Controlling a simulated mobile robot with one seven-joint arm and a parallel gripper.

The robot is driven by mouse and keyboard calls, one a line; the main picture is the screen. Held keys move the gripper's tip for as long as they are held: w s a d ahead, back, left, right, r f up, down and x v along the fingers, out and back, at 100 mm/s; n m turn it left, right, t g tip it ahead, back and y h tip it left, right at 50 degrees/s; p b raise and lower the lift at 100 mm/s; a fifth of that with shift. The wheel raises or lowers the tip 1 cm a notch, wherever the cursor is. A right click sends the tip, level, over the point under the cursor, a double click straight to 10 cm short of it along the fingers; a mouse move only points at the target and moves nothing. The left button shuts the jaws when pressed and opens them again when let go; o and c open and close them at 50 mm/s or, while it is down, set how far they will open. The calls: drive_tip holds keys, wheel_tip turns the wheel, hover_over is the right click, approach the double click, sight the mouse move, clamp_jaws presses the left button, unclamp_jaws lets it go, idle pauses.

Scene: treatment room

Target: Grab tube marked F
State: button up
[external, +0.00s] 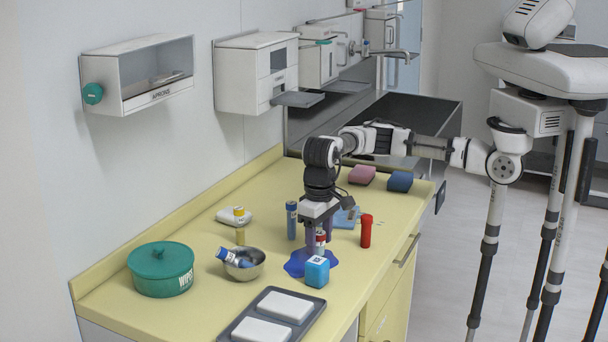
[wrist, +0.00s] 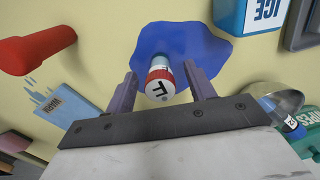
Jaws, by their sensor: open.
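The tube marked F (wrist: 159,84) stands in the wrist view with its white top and letter F facing the camera and a red band around its rim. In the external view the tube (external: 320,241) stands on a blue patch (external: 296,264) on the yellow counter. My gripper (wrist: 162,86) is open, pointing down, with one purple-grey finger on each side of the tube. I cannot tell whether either finger touches it. In the external view my gripper (external: 320,232) hides part of the tube.
A blue ICE box (external: 317,271) stands close in front. A red tube (external: 366,231) is to the right and a blue tube (external: 291,220) to the left. A steel bowl (external: 246,266) holds another tube. A green WIPES tub (external: 161,270) and grey tray (external: 244,325) are farther off.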

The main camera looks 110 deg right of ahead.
drive_tip(key=shift+f, duration=0.35)
drive_tip(key=shift+c, duration=0.4)
drive_tip(key=c, duration=1)
drive_tip(key=shift+o, duration=0.2)
